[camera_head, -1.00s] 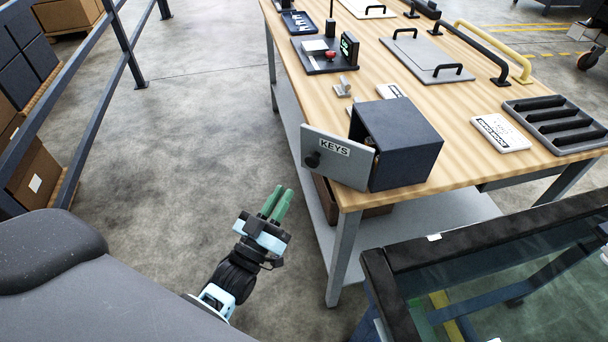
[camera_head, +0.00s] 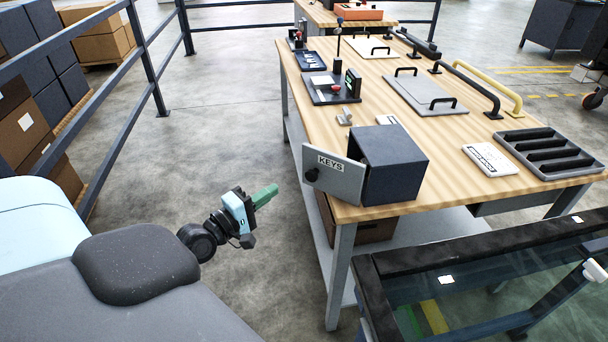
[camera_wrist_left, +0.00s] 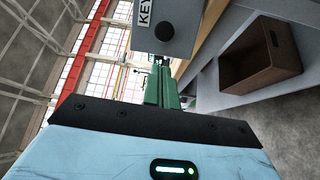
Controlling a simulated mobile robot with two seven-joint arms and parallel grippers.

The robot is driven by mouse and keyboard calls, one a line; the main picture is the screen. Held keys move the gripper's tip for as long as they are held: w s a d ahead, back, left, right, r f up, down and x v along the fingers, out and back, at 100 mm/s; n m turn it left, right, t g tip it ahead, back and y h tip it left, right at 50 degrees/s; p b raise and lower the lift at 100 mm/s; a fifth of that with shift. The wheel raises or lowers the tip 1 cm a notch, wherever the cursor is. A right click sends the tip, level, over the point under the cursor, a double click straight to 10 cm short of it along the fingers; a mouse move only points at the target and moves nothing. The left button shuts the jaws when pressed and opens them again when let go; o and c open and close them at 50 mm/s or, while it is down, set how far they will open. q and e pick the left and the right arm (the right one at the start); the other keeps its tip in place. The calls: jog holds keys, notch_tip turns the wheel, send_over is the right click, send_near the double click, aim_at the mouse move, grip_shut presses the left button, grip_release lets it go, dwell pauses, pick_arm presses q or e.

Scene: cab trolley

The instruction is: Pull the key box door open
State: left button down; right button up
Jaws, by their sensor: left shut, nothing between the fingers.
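The key box (camera_head: 392,165) is a dark blue-grey box on the near left corner of the wooden workbench. Its grey door (camera_head: 335,179), labelled KEYS, stands swung out to the left of the box, with a round black knob (camera_head: 311,175) near its free edge. In the left wrist view the door (camera_wrist_left: 183,22) and its knob (camera_wrist_left: 164,32) show beyond the fingertips. My left gripper (camera_head: 274,190), with green fingers, is shut and empty, left of the door and apart from it; it also shows in the left wrist view (camera_wrist_left: 161,75). My right gripper is not in view.
The workbench (camera_head: 450,190) holds a panel with handles (camera_head: 425,92), a dark slotted tray (camera_head: 550,150) and a white labelled block (camera_head: 490,160). A glass-topped frame (camera_head: 450,250) stands at the near right. An open brown box (camera_wrist_left: 262,58) sits on the bench's lower shelf.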

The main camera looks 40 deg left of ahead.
aim_at(309, 166)
pick_arm(q)
jog(key=shift+w+d+r, duration=0.1)
jog(key=shift+w+d, duration=0.1)
jog(key=shift+w, duration=1.45)
jog(key=shift+w+d+r, duration=0.1)
jog(key=shift+w+d, duration=0.1)
jog(key=shift+w, duration=1.4)
jog(key=shift+w+d+r, duration=0.1)
jog(key=shift+w+d, duration=0.1)
jog(key=shift+w, duration=1.45)
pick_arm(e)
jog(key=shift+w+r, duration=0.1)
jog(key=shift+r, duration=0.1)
